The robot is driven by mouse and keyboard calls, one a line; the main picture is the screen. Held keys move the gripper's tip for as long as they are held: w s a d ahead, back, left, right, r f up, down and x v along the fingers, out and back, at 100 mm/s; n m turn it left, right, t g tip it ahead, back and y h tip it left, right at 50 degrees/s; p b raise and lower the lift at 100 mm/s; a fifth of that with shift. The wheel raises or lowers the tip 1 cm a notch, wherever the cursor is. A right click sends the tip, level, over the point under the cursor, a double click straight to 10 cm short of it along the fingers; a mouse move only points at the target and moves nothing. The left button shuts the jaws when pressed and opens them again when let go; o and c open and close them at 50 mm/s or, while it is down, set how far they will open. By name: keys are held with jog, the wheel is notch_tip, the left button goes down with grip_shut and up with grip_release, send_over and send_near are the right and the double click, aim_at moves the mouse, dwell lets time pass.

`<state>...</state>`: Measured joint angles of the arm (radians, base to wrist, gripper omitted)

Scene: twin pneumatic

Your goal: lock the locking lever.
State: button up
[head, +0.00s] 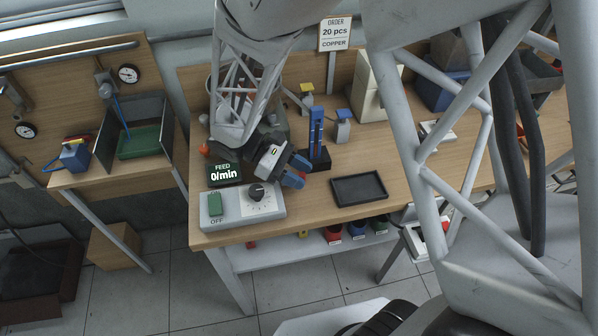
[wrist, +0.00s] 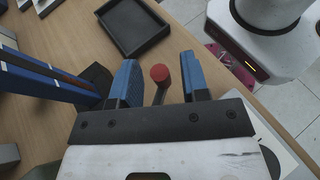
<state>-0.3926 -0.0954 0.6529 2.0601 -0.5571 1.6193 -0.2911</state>
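The locking lever shows in the wrist view as a red ball knob (wrist: 160,73) on a short grey stem. The knob stands between the two blue fingers of my gripper (wrist: 159,60), with a gap visible on each side. The lower part of the lever is hidden behind the gripper body. In the head view my gripper (head: 303,174) is low over the bench, just behind the control box and beside the blue upright device. The fingers are open and hold nothing. The lever cannot be made out clearly in the head view.
A blue upright device (head: 317,140) stands close to my gripper, also at left in the wrist view (wrist: 40,80). A black tray (head: 359,189) lies to the right.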

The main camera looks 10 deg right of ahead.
dwell(0.3)
jog(key=v, duration=0.7)
jog(key=shift+w+a+r, duration=0.2)
jog(key=shift+a, duration=0.15)
jog(key=shift+d, duration=0.1)
notch_tip(320, 180, up, 5)
jog(key=m+t+y, duration=0.7)
jog(key=m+y, duration=0.2)
jog(key=y, duration=0.2)
send_over(302, 174)
jog(key=shift+f, duration=0.2)
